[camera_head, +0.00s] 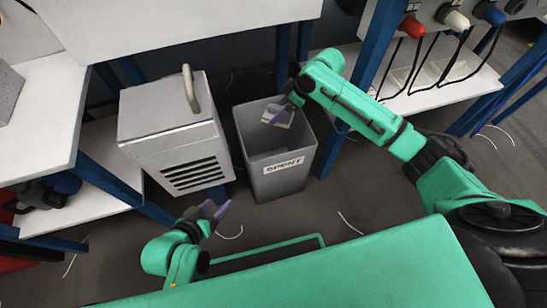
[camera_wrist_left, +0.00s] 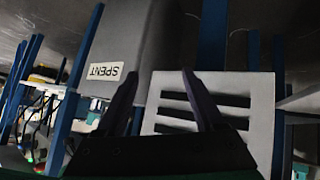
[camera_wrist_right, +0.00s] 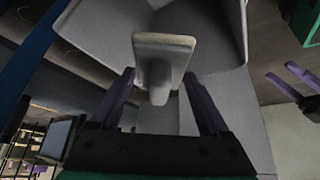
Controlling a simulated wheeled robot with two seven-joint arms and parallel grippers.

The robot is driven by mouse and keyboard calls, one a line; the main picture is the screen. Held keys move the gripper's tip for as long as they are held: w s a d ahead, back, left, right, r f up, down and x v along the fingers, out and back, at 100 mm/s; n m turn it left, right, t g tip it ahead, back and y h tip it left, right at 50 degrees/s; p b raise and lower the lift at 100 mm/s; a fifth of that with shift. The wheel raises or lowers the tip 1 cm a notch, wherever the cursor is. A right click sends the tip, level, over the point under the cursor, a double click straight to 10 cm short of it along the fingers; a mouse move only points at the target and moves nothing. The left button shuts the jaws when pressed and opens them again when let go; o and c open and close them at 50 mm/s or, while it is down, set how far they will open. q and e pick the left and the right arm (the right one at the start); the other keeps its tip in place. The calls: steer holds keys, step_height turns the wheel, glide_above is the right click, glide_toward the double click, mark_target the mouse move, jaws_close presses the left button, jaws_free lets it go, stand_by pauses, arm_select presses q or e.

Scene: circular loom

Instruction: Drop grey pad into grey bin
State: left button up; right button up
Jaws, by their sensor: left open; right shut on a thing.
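The grey bin (camera_head: 279,172), labelled SPENT, stands open on the floor in the middle of the head view. My right gripper (camera_head: 279,113) is over the bin's mouth, shut on the grey pad (camera_head: 284,117). In the right wrist view the pad (camera_wrist_right: 164,44) shows a pale flat face and a knob between the purple fingers (camera_wrist_right: 155,90), with the bin's inner walls (camera_wrist_right: 90,30) around it. My left gripper (camera_head: 217,211) is open and empty, low in front of the bin. The bin and its label also show in the left wrist view (camera_wrist_left: 130,50).
A grey vented box (camera_head: 168,125) with a handle stands left of the bin. Blue posts (camera_head: 333,150) and white shelves (camera_head: 90,210) flank them. Red, white and blue plugs (camera_head: 412,27) with black cables are at the upper right. Thin white scraps lie on the floor.

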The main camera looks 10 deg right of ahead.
steer(key=o, duration=1.2)
steer(key=shift+c, duration=0.2)
steer(key=shift+s+d+r, duration=0.1)
steer(key=shift+d+r, duration=0.1)
steer(key=shift+r, duration=0.3)
arm_select(q)
steer(key=s+a+r+g+y+p, duration=0.4)
steer(key=s+a+r+g+p, duration=0.1)
steer(key=a, duration=0.5)
step_height(320, 180, up, 2)
steer(key=shift+s+a+r+n+g, duration=0.1)
steer(key=shift+s+a+n+g, duration=0.25)
steer(key=shift+s+g, duration=0.25)
arm_select(e)
steer(key=v, duration=1.3)
steer(key=shift+s+r, duration=0.15)
steer(key=shift+r, duration=0.1)
arm_select(q)
steer(key=shift+w, duration=0.1)
arm_select(e)
steer(key=shift+d+f, duration=0.1)
